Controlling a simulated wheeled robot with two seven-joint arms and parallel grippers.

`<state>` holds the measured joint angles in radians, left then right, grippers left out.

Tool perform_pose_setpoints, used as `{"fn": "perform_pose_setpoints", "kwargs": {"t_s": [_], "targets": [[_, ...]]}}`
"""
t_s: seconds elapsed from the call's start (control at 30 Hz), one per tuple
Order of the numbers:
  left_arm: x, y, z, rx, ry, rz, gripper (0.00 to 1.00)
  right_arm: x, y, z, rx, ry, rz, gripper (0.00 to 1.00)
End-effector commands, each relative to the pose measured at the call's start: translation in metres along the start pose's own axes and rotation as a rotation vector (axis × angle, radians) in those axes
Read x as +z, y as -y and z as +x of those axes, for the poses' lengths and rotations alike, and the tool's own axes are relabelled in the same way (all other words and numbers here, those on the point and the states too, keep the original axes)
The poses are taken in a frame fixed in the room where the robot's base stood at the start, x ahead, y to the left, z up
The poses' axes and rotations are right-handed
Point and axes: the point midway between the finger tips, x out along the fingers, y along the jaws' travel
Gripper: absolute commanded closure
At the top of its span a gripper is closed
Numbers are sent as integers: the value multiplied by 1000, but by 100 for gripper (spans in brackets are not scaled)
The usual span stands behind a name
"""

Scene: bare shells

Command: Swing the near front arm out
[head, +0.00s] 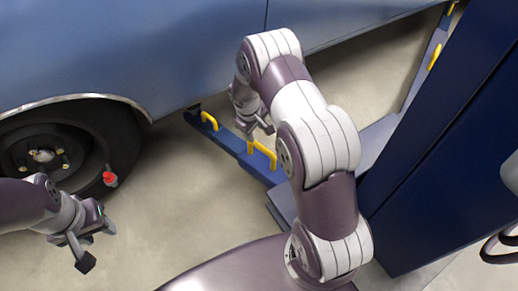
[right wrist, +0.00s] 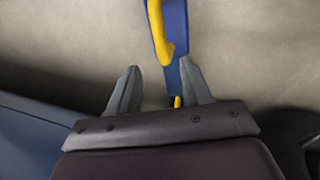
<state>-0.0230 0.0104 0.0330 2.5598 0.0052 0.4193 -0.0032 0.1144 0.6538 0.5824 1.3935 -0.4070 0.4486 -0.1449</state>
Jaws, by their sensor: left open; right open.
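The near front arm (head: 228,140) is a blue lift arm with yellow handles, low over the floor and reaching under the blue car's side. One yellow handle (head: 262,152) is close to my right gripper (head: 259,130), which is open above the arm. In the right wrist view, the blue arm (right wrist: 177,25) and a yellow handle (right wrist: 157,28) run between and beyond the spread fingers (right wrist: 158,64). I cannot tell whether the fingers touch it. My left gripper (head: 98,246) is open and empty, near the car's wheel.
The blue car (head: 150,45) fills the upper left, with its wheel (head: 75,150) and a red piece (head: 109,179) there. A dark blue lift post (head: 450,150) stands at right. Another blue arm with yellow handles (head: 434,55) lies beyond it. The floor (head: 180,190) between the wheel and arm is clear.

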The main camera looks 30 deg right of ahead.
Motion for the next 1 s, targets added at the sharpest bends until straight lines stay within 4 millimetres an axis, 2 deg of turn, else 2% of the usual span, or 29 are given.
{"fn": "perform_pose_setpoints", "kwargs": {"t_s": [0.03, 0.1, 0.2, 0.33, 0.5, 0.77, 0.8, 0.93, 1.0], "targets": [[2, 0, 15, 0, 0, 0, 57, 1, 2, 20, -1, 2, 1, 52], [3, 0, 27, 0, 0, 0, 57, 1, 2, 40, -2, 2, 2, 52], [5, 0, 42, 0, 1, 0, 57, 1, 2, 65, -2, 1, 3, 52], [7, 0, 56, 0, 1, 0, 57, 0, 2, 90, -1, 0, 3, 52], [8, 0, 63, 0, 1, 0, 57, 0, 0, 103, -1, 0, 2, 52], [8, 0, 62, 0, 1, 0, 57, 0, 0, 103, -1, -1, 2, 52], [8, 0, 62, 0, 1, 0, 57, 0, 0, 103, -1, -1, 2, 58], [8, 0, 62, 0, 1, 0, 57, 0, 0, 103, -1, -1, 2, 100], [8, 0, 62, 0, 1, 0, 57, 0, 0, 103, -1, -1, 2, 100]]}}
